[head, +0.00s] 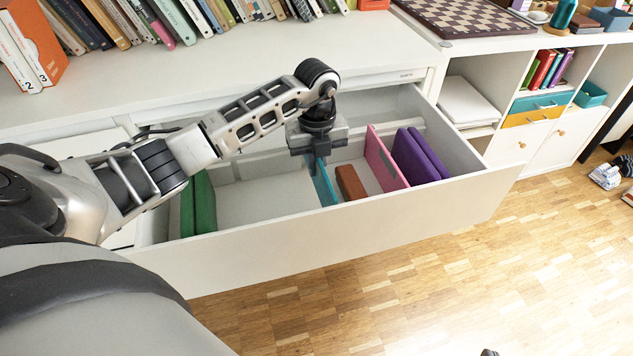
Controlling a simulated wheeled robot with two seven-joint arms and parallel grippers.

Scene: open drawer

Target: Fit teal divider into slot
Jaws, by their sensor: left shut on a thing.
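The teal divider (325,184) stands upright inside the open white drawer (330,232), left of the brown block. My left gripper (316,154) is over the drawer, pointing down, and is shut on the top of the teal divider. The gripper hides the divider's upper far part. I cannot tell from this view whether its lower edge sits in a slot. The slot itself is not clearly visible.
A pink divider (386,160) stands right of the brown block (350,183). Purple items (420,156) lean at the drawer's right, and green items (200,204) stand at its left. The left-middle drawer floor is bare. Books line the top behind.

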